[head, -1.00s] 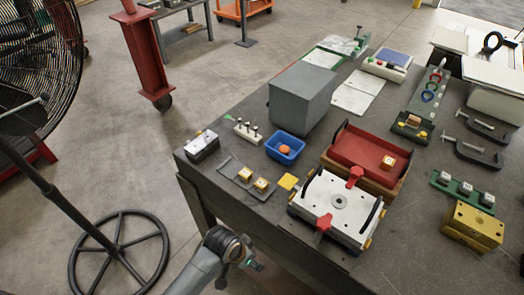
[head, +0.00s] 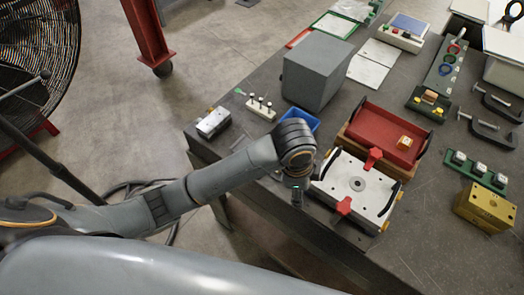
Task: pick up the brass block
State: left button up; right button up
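A gold-yellow block (head: 487,207) with holes in its top sits at the right of the bench; it looks like brass. I cannot tell for sure which one is the brass block. My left gripper (head: 297,203) points down over the front edge of the bench, just left of the white mould plate (head: 358,184). It is small and seen from above, so its opening does not show. The arm hides the small pieces in front of the blue bin (head: 312,122). My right gripper is out of view.
A large grey block (head: 317,70) stands behind the blue bin. Black clamps (head: 488,128) and a green strip with metal pieces (head: 478,171) are at the right. Bare bench lies between plate and gold-yellow block.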

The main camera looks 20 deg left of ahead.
pick_arm(q)
jog(key=w+a+r+m+y, duration=0.55)
jog(key=w+a, duration=0.25)
jog(key=w, duration=0.2)
jog(key=shift+n+y, duration=0.25)
jog(key=shift+y, duration=0.1)
jog(key=b+x, duration=0.1)
jog(key=x, duration=0.6)
jog(key=shift+s+a+f, duration=0.1)
jog(key=shift+f, duration=0.1)
jog(key=p+x, duration=0.2)
jog(key=x, duration=0.3)
jog(key=shift+a+f, duration=0.15)
jog(key=shift+a, duration=0.1)
jog(key=shift+a+f, duration=0.1)
jog(key=shift+f, duration=0.15)
grip_shut()
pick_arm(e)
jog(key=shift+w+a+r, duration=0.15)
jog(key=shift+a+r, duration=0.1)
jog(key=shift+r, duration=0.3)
